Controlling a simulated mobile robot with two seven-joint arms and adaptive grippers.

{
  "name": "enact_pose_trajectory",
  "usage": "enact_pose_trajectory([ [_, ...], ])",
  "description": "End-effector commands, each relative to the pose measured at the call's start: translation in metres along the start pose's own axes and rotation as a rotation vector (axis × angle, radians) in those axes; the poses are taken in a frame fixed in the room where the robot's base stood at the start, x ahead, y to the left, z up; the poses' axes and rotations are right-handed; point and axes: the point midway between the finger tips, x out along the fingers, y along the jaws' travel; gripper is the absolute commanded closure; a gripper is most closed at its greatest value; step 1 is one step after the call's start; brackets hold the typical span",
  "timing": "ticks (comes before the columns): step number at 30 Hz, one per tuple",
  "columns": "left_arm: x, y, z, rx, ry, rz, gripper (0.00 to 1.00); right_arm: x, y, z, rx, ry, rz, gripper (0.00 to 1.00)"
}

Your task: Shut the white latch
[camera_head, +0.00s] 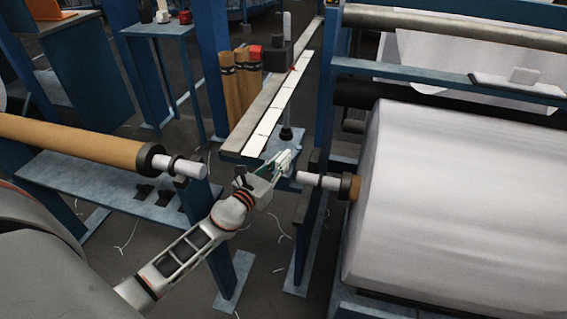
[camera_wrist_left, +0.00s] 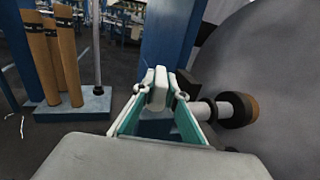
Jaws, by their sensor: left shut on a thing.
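My left gripper (camera_head: 283,162) is at the middle of the head view, close to the blue upright of the loom and the end of the roll's shaft. In the left wrist view its fingertips (camera_wrist_left: 158,92) are closed on a small white piece (camera_wrist_left: 157,86), which looks like the white latch. The piece sits in front of the blue post, beside a dark block. In the head view the latch is mostly hidden by the gripper, and I cannot tell its exact angle. My right gripper is in neither view.
A large white fabric roll (camera_head: 450,210) fills the right side, with its shaft end (camera_head: 315,180) just right of my gripper. A brown tube (camera_head: 75,142) lies at the left. A long beam (camera_head: 270,110) runs behind the gripper. Brown tubes (camera_wrist_left: 45,60) stand on a blue base.

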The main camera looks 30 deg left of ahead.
Motion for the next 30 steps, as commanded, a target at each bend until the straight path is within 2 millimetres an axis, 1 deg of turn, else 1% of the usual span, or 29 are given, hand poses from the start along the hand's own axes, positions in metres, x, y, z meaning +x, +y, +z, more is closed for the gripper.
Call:
enact_pose_trajectory([
  [1,-0.001,0.004,-0.008,0.007,0.006,-0.024,1.0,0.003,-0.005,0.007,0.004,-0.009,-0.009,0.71],
  [4,-0.001,0.004,-0.007,0.004,0.006,-0.067,1.0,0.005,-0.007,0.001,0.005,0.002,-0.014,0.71],
  [9,0.0,0.003,-0.002,0.002,0.003,-0.104,1.0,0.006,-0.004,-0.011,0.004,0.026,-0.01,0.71],
  [18,0.0,0.002,0.002,0.001,-0.001,-0.106,1.0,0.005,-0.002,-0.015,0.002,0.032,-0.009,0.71],
  [19,0.0,0.002,0.002,0.001,-0.001,-0.106,0.8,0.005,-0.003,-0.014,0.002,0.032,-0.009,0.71],
  [20,0.0,0.002,0.002,0.001,-0.001,-0.106,0.72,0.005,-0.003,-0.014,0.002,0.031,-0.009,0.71],
  [21,0.0,0.002,0.002,0.001,-0.001,-0.106,0.71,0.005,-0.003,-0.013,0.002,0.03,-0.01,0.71],
  [27,0.0,0.002,0.001,0.0,0.0,-0.106,0.71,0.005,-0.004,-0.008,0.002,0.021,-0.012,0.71],
  [30,0.0,0.002,0.001,0.0,0.001,-0.106,0.71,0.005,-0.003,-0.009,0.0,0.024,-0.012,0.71],
])
